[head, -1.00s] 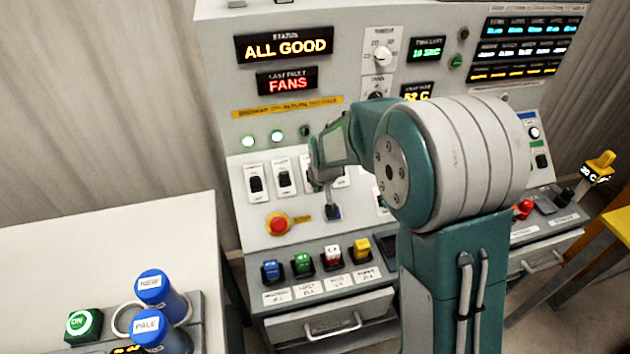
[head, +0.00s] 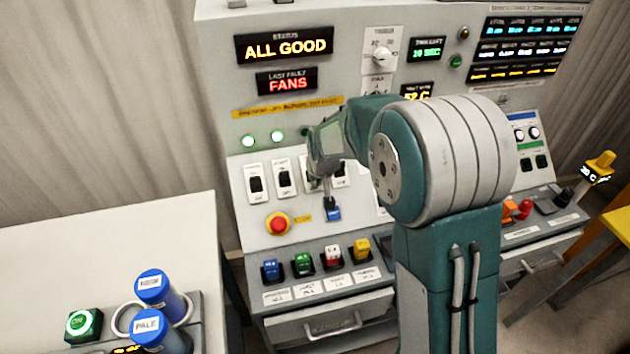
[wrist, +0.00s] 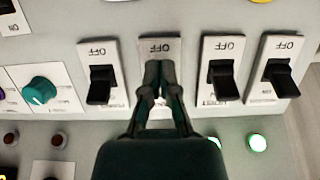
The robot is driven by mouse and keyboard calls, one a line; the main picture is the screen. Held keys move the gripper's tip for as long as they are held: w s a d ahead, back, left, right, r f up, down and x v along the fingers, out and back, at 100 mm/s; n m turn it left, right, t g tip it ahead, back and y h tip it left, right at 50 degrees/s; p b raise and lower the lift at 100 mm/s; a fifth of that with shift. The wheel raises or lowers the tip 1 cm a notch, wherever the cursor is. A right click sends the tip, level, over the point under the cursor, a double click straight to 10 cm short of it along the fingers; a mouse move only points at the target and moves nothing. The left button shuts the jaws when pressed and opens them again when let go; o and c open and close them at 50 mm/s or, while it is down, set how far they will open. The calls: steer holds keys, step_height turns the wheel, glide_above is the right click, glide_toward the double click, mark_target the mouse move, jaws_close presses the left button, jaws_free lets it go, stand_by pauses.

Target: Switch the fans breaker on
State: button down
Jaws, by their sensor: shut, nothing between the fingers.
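A row of breaker switches with black levers sits on the sloped panel. In the upside-down wrist view, my gripper (wrist: 160,72) is shut and empty, its fingertips over the third breaker plate (wrist: 159,47), counted from the left in the head view. That breaker's lever is hidden behind the fingers, so its position cannot be told. The neighbouring breakers (wrist: 103,82) and (wrist: 222,80) show their levers clear of me. In the head view my gripper (head: 327,188) points down at the row. The breaker names are too small to read.
The status display (head: 284,46) reads ALL GOOD; the last-fault display (head: 287,82) reads FANS. Two green lamps (head: 248,141) are lit above the breakers. A red stop button (head: 278,223) and a blue switch (head: 333,213) lie just below the row.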

steer(key=shift+w+r, duration=0.3)
steer(key=shift+w, duration=0.35)
steer(key=shift+s, duration=0.5)
steer(key=shift+s+d+r, duration=0.15)
steer(key=shift+s+r, duration=0.3)
steer(key=shift+s, duration=0.2)
steer(key=shift+s+d+r, duration=0.1)
steer(key=shift+s+r, duration=0.35)
steer(key=shift+s, duration=0.2)
steer(key=v, duration=0.7)
steer(key=shift+w+r, duration=0.35)
